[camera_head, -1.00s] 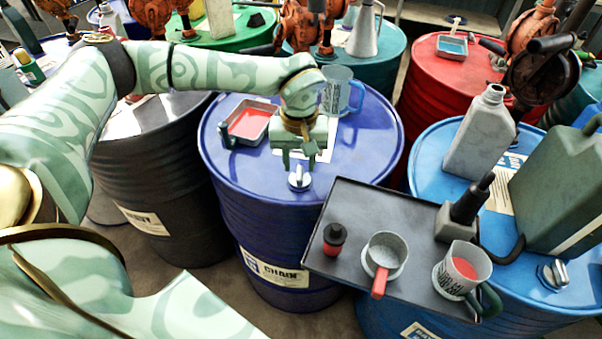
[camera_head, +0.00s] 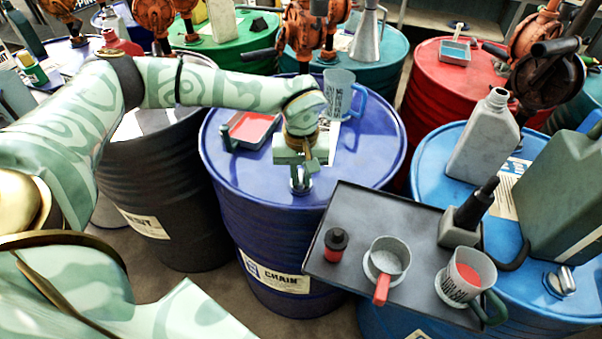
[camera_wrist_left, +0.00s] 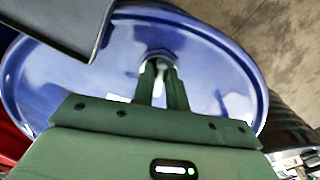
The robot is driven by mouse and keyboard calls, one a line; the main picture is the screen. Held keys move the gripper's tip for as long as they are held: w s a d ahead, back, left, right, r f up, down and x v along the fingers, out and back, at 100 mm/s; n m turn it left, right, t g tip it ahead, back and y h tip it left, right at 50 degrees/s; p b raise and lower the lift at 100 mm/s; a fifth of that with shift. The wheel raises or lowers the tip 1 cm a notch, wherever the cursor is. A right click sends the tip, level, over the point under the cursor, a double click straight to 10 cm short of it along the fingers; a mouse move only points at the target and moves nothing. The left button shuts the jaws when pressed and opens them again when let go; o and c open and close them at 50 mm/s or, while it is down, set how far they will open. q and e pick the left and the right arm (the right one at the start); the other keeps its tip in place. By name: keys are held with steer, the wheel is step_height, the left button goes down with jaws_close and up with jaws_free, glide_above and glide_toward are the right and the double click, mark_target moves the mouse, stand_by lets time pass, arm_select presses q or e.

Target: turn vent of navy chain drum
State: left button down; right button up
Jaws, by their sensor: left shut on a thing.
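The navy chain drum (camera_head: 222,165) stands in the middle of the head view, with a "CHAIN" label on its side. Its metal vent (camera_head: 300,186) sits on the lid near the front edge. My left gripper (camera_head: 300,176) is down over the vent from above, its fingers shut on it. In the left wrist view the two green fingers (camera_wrist_left: 162,90) close around the vent's pale upright part, and the vent's round base (camera_wrist_left: 158,56) shows just beyond the fingertips. The fingers hide part of the vent. My right gripper is not in view.
On the navy lid, behind the gripper, are a tray of red liquid (camera_head: 250,128) and a clear jug with a blue handle (camera_head: 340,95). A dark tray (camera_head: 335,262) with cups overlaps the lid's right front. A blue drum (camera_head: 425,165) stands right, a black drum (camera_head: 150,190) left.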

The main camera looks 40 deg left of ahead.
arm_select(q)
steer(key=shift+d+r+n+p, duration=0.1)
steer(key=shift+r+n+p, duration=0.15)
steer(key=shift+n+p, duration=0.75)
steer(key=n+p, duration=0.2)
steer(key=shift+w+n+p, duration=0.1)
steer(key=shift+n+p, duration=0.2)
steer(key=n+p, duration=0.4)
steer(key=n, duration=0.1)
steer(key=shift+w+d, duration=0.1)
steer(key=shift+w, duration=0.1)
steer(key=n+p, duration=0.1)
steer(key=n, duration=0.1)
steer(key=n+p, duration=0.2)
steer(key=shift+w+n, duration=0.2)
steer(key=shift+n, duration=0.2)
steer(key=shift+w+f+n+p, duration=0.1)
steer(key=shift+n+p, duration=0.7)
steer(key=shift+n, duration=0.8)
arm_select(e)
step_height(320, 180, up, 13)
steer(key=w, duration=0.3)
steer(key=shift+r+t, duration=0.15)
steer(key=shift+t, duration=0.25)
arm_select(q)
steer(key=shift+n, duration=0.3)
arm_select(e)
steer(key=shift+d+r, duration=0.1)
